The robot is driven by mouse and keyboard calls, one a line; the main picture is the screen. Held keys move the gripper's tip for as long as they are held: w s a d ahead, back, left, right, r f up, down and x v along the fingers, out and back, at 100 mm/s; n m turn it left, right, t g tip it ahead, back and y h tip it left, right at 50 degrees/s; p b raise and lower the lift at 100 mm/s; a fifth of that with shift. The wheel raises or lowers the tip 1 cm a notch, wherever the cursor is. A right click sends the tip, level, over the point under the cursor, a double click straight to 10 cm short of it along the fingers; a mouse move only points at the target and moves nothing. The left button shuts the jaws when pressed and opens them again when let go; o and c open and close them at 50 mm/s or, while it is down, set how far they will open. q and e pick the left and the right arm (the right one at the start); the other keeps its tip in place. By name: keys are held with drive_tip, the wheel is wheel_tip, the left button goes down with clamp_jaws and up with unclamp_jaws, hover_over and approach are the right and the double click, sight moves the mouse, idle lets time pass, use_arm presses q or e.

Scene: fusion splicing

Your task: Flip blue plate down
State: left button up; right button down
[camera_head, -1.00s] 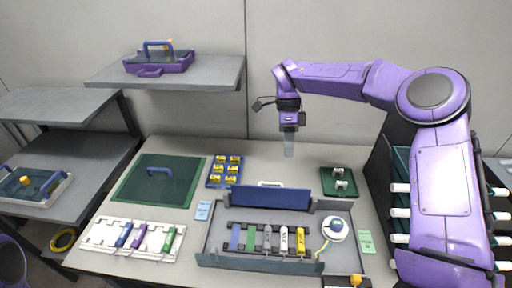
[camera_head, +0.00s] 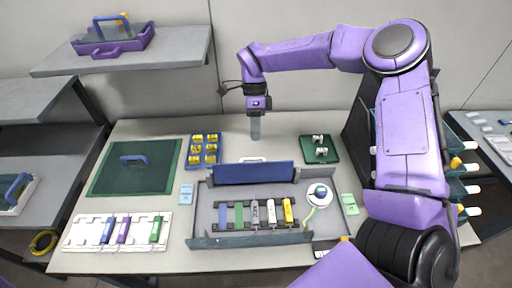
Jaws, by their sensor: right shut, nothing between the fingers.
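The blue plate (camera_head: 252,173) stands raised along the back edge of the grey splicing tray (camera_head: 204,215). Its long face is tilted up toward me, and a white handle (camera_head: 252,160) shows just behind its top edge. My right gripper (camera_head: 255,136) points straight down behind the plate, above the back of the table. Its fingers are shut and empty, and it looks apart from the plate. My left gripper is out of view.
Inside the tray sit several coloured modules (camera_head: 256,213) and a white spool (camera_head: 319,194). A blue rack with yellow pieces (camera_head: 204,150), a green mat (camera_head: 110,176), a white holder (camera_head: 82,232) and a dark green tray (camera_head: 320,149) stand around it. A shelf (camera_head: 130,60) overhangs back left.

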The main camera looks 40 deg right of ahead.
sight(257, 159)
drive_tip(key=s, duration=0.1)
drive_tip(key=s+a+f+p, duration=0.1)
drive_tip(key=s+a+f, duration=0.1)
drive_tip(key=shift+s+a+f+p, duration=0.1)
drive_tip(key=shift+s+p, duration=0.2)
drive_tip(key=shift+p, duration=0.1)
drive_tip(key=shift+s+a, duration=0.25)
drive_tip(key=shift+s, duration=0.2)
drive_tip(key=shift+f, duration=0.1)
drive_tip(key=shift+w, duration=0.1)
